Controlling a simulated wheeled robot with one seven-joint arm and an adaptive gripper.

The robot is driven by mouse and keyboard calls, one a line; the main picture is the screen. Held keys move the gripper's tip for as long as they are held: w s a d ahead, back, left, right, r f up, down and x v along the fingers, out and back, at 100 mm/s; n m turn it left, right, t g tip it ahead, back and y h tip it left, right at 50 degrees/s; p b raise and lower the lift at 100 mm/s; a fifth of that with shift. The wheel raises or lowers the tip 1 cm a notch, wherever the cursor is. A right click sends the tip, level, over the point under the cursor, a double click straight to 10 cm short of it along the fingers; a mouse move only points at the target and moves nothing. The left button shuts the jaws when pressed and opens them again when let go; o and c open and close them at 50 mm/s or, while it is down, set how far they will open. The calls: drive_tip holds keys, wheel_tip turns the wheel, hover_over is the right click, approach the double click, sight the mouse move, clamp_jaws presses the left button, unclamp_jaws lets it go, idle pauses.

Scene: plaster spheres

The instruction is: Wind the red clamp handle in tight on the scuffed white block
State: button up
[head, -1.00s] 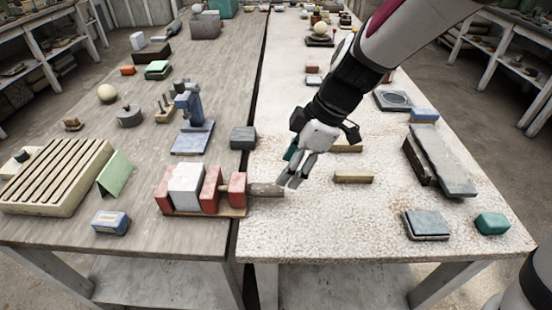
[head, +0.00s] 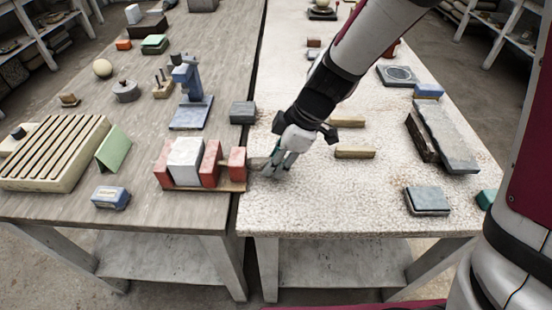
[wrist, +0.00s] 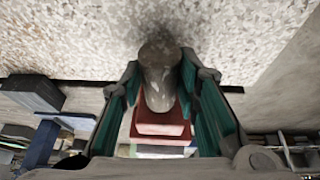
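The clamp stands on a thin wooden base (head: 225,186) at the right edge of the left table. The white block (head: 185,160) sits between a red end block (head: 163,164) and a red jaw (head: 210,163). Another red block (head: 237,164) is right of the jaw, across a short gap with a shaft. A grey-brown round handle (wrist: 160,80) sticks out right from it, partly hidden by my gripper in the head view. My gripper (head: 272,170) has one finger on each side of the handle. In the wrist view the pads sit close to it; contact is unclear.
A dark grey block (head: 242,112) and a blue stand (head: 190,110) are behind the clamp. A blue-white block (head: 110,197) and a slatted board (head: 55,150) are left. Wooden bars (head: 354,153) lie right of my gripper.

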drive_tip(key=c, duration=0.4)
drive_tip(key=g, duration=0.1)
drive_tip(key=g+p, duration=0.1)
drive_tip(key=g, duration=0.1)
drive_tip(key=shift+w+m, duration=0.35)
drive_tip(key=shift+m, duration=0.05)
drive_tip(key=g, duration=0.1)
drive_tip(key=g+b, duration=0.1)
drive_tip(key=g, duration=0.1)
drive_tip(key=m+g, duration=0.1)
drive_tip(key=shift+w+f+g+y+b, duration=0.3)
drive_tip(key=shift+w+b, duration=0.05)
drive_tip(key=g+b, duration=0.2)
drive_tip(key=g, duration=0.1)
drive_tip(key=m+g+b, duration=0.1)
drive_tip(key=g, duration=0.1)
drive_tip(key=shift+w+f+y, duration=0.2)
drive_tip(key=shift+f+y, duration=0.15)
drive_tip(key=shift+y, duration=0.05)
drive_tip(key=shift+f+m+g+y+b, duration=0.1)
drive_tip(key=shift+m+g+y+b, duration=0.5)
drive_tip(key=shift+g+b, duration=0.9)
drive_tip(key=shift+g, duration=0.3)
